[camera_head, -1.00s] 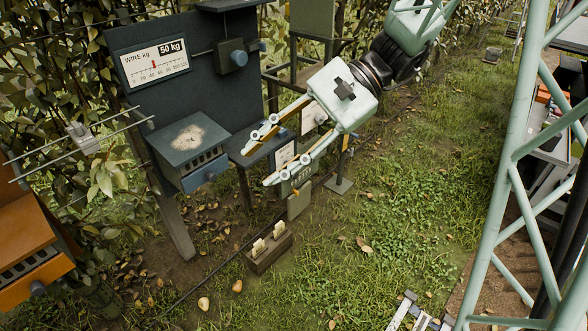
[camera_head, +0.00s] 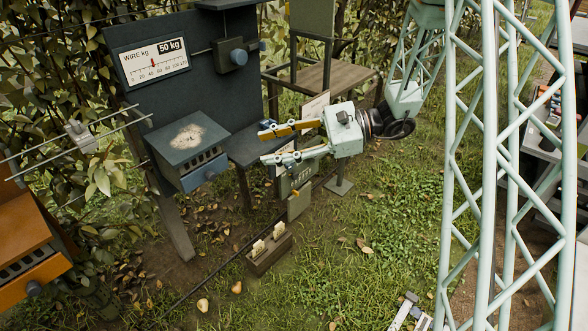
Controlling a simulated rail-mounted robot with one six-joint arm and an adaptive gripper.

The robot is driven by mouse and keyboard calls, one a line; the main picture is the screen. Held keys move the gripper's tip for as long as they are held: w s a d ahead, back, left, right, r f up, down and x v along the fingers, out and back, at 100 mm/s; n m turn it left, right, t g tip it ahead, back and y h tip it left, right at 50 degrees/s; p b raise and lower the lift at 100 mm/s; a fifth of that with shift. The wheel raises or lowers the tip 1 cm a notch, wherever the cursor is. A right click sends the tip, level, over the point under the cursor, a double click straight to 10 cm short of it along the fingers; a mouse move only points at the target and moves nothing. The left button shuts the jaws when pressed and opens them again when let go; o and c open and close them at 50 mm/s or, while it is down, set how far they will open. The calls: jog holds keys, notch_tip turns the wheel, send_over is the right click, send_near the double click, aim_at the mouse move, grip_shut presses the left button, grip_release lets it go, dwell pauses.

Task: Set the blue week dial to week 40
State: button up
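My gripper (camera_head: 268,147) points left, its two fingers spread apart with nothing visible between them. It is in front of the low bench right of the dark blue board (camera_head: 226,100). I cannot make out a dial marked with weeks. White placards (camera_head: 316,106) show behind the gripper, partly covered by it, and any writing on them is too small to read. A dark square block (camera_head: 237,56) is mounted on the board.
The board carries a wire gauge (camera_head: 154,63) reading "50 kg". An orange box (camera_head: 30,250) stands at the left edge. A wooden block with tags (camera_head: 270,254) sits on the grass below the gripper.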

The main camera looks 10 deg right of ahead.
jog(key=w+d+f+m+t, duration=0.3)
jog(key=w+d+f, duration=0.1)
jog(key=w+f, duration=0.3)
jog(key=m+t+h+b, duration=0.2)
jog(key=m+t+h, duration=0.2)
jog(key=m+t, duration=0.55)
send_near(291, 166)
jog(key=shift+m+g, duration=0.35)
jog(key=v, duration=0.5)
jog(key=shift+d+r, duration=0.2)
jog(key=shift+r, duration=0.1)
jog(key=shift+w+a, duration=0.15)
jog(key=shift+b+x, duration=1.05)
jog(key=shift+x, duration=5.65)
jog(key=c, duration=0.8)
